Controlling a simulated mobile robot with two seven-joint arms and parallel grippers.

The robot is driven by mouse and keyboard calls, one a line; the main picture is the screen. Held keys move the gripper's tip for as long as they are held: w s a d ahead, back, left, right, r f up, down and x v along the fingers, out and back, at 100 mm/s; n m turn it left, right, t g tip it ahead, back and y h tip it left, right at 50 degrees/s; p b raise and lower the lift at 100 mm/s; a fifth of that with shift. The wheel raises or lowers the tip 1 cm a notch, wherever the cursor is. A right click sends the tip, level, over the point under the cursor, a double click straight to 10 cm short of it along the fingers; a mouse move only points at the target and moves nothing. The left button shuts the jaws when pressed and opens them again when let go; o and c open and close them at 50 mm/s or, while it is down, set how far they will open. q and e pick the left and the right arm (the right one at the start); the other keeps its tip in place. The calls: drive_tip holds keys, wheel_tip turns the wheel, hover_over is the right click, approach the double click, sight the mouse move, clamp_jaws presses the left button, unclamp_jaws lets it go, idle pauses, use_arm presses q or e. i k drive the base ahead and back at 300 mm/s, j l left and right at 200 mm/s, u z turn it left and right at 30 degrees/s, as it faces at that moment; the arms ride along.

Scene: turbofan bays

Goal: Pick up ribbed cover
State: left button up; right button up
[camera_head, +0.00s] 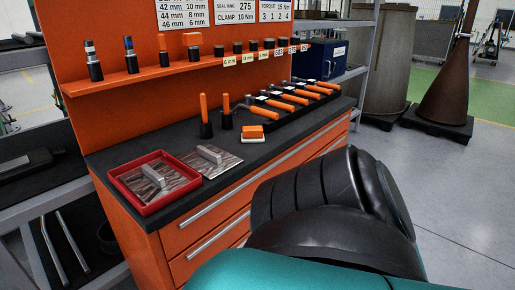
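Two flat metallic plates, each with a raised grey bar across the middle, lie on the dark top of the orange workbench. One plate (140,186) lies inside a red tray (116,200) at the near left end. The other plate (224,168) lies flat on the worktop just right of the tray. I cannot tell for sure which of these, if either, is the ribbed cover. Neither of my grippers is in view. A large black ribbed shape and a teal part, which look like my own arm, fill the lower right and hide part of the drawers.
The workbench (190,228) holds an orange-and-white block (253,133), upright orange-handled tools (204,115) and a row of orange-handled wrenches (300,95). An orange shelf (150,77) carries sockets above. Grey racks stand at left. A brown cone (447,85) stands at back right. Floor at right is clear.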

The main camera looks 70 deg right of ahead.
sight(210, 161)
drive_tip(key=z, duration=2)
drive_tip(key=i+l, duration=0.1)
drive_tip(key=l, duration=0.25)
drive_tip(key=i+l, duration=0.1)
drive_tip(key=l, duration=0.25)
drive_tip(key=i+l+u, duration=0.1)
drive_tip(key=l+u, duration=0.35)
drive_tip(key=l, duration=0.25)
